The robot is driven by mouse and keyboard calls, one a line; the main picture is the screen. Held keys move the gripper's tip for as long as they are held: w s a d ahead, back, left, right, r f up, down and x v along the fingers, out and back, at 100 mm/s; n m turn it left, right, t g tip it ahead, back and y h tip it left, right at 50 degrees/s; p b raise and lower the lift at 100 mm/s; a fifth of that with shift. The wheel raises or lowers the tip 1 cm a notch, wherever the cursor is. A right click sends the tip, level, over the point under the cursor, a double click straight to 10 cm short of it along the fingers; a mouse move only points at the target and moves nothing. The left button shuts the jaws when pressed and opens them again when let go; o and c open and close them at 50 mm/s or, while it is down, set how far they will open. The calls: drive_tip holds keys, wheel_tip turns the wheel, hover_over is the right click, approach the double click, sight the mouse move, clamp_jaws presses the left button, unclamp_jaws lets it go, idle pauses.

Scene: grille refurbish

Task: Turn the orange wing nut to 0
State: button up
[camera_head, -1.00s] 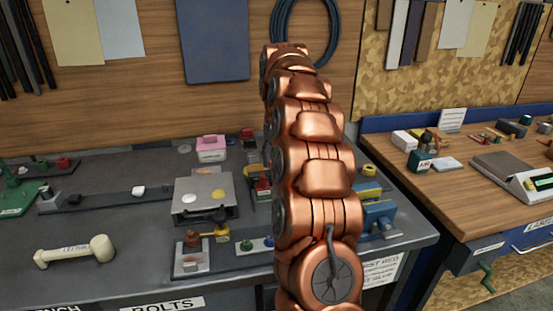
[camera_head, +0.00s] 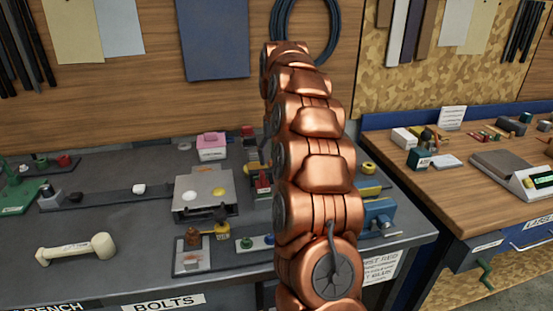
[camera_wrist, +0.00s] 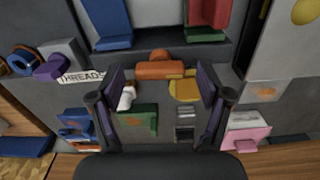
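In the wrist view, an orange wing-shaped piece (camera_wrist: 160,69), which looks like the wing nut, lies crosswise between and beyond my fingertips. A rounded copper-brown knob shows just behind it. My gripper (camera_wrist: 162,84) is open, with one dark finger on each side and nothing held. I cannot tell how far the fingertips are from the orange piece, and no scale or 0 mark is readable. In the head view my copper arm covers the middle of the bench and mostly hides the gripper and the orange piece.
A yellow piece (camera_wrist: 185,88) sits close by the right finger. A "THREADS" label (camera_wrist: 82,77) and a green block (camera_wrist: 138,118) are near the left finger. A grey metal box (camera_head: 205,190) and a pale dumbbell-shaped handle (camera_head: 76,249) are on the dark bench (camera_head: 120,225).

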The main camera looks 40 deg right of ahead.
drive_tip(key=shift+r, duration=0.15)
drive_tip(key=shift+r+p, duration=1.9)
drive_tip(key=shift+r, duration=1.5)
drive_tip(key=shift+a, duration=0.2)
drive_tip(key=s+a+r+n+p, duration=0.1)
drive_tip(key=s+a+n, duration=0.1)
drive_tip(key=s+a, duration=0.6)
drive_tip(key=s+a+n, duration=0.2)
drive_tip(key=s+a, duration=0.3)
drive_tip(key=a, duration=0.5)
drive_tip(key=s+a+f, duration=0.2)
drive_tip(key=s, duration=0.6)
drive_tip(key=s+a+f+g, duration=0.1)
drive_tip(key=s+a+f, duration=0.2)
drive_tip(key=s, duration=0.5)
drive_tip(key=s+a+f+n, duration=0.1)
drive_tip(key=s+a+f, duration=0.2)
drive_tip(key=s, duration=0.5)
drive_tip(key=shift+s+a+g+p, duration=0.15)
drive_tip(key=shift+a+g+p, duration=0.1)
drive_tip(key=shift+g+p, duration=0.2)
